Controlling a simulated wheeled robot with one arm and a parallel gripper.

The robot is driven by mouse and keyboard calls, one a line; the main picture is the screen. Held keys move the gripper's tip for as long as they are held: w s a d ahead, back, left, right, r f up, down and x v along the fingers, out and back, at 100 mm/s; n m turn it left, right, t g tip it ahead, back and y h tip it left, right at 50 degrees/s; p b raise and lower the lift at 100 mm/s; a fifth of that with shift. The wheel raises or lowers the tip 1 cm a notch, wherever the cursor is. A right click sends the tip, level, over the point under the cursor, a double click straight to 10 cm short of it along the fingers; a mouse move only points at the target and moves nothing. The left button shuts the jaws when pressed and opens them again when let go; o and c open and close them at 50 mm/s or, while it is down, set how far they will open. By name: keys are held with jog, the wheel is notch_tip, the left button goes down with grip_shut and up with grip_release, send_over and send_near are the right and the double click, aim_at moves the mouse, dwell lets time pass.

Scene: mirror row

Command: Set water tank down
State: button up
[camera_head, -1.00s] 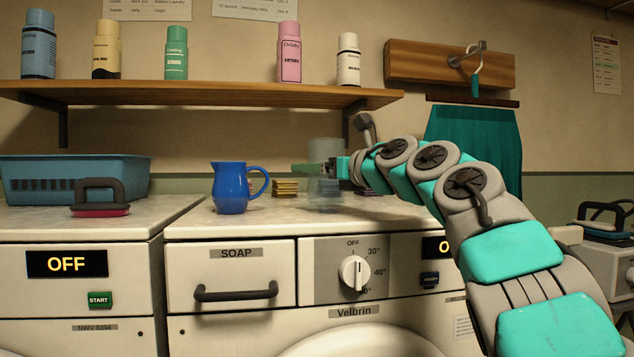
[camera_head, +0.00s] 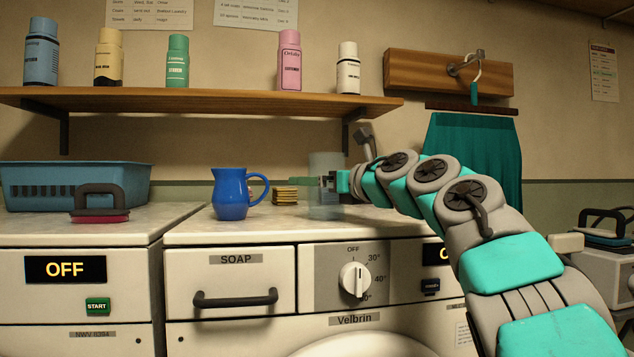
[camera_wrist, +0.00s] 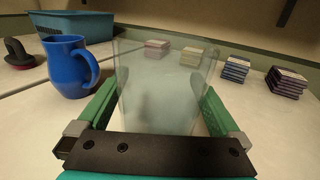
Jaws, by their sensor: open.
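The water tank (camera_head: 325,165) is a clear, pale see-through container, upright on the white top of the middle washer, right of the blue jug. It also shows in the wrist view (camera_wrist: 165,85), between my fingers. My gripper (camera_head: 307,181) reaches in from the right at the tank's height. Its green fingers lie on either side of the tank, and the jaws (camera_wrist: 160,95) are open. Whether a finger still touches the tank wall I cannot tell. The tank's base is partly hidden behind the dark gripper body in the wrist view.
A blue jug (camera_head: 230,194) stands close to the left finger. Several small stacks (camera_wrist: 236,68) of flat packets stand behind and right of the tank. A wooden shelf (camera_head: 200,98) with bottles hangs above.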

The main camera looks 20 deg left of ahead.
jog(key=b+v, duration=0.3)
jog(key=v, duration=0.9)
jog(key=shift+b, duration=0.4)
